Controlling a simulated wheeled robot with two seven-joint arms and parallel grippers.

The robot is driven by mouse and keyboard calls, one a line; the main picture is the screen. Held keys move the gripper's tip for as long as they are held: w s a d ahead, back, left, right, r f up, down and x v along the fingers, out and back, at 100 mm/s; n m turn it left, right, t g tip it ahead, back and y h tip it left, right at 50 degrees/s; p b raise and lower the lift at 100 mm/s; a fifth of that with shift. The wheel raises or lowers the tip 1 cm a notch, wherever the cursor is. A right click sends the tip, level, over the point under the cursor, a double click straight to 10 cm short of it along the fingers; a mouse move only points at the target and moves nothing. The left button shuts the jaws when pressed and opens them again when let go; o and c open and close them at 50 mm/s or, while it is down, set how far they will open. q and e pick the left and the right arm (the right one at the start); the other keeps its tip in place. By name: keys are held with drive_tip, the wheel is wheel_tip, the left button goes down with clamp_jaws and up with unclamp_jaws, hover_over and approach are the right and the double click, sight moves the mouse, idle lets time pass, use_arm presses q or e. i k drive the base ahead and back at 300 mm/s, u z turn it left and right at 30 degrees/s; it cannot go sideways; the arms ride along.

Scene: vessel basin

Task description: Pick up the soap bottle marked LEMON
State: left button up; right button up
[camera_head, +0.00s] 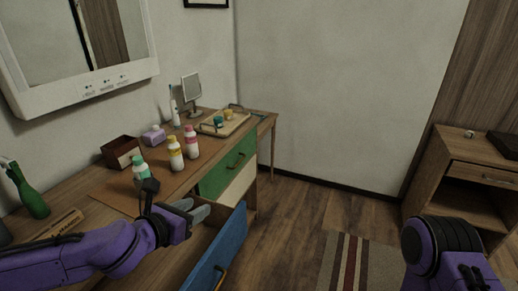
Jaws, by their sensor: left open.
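A blue drawer (222,252) stands open below the counter. A dark red box (120,152), a lilac container (154,136) and a wooden tray (239,122) with small jars are near the bottles. A green bottle (30,193) is at the left. A wooden cabinet (455,152) stands right.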

sight(173, 147)
drive_tip(key=z, duration=1)
drive_tip(key=i, duration=1.35)
drive_tip(key=u, duration=2.3)
drive_tip(key=i, duration=0.5)
drive_tip(key=z, duration=0.1)
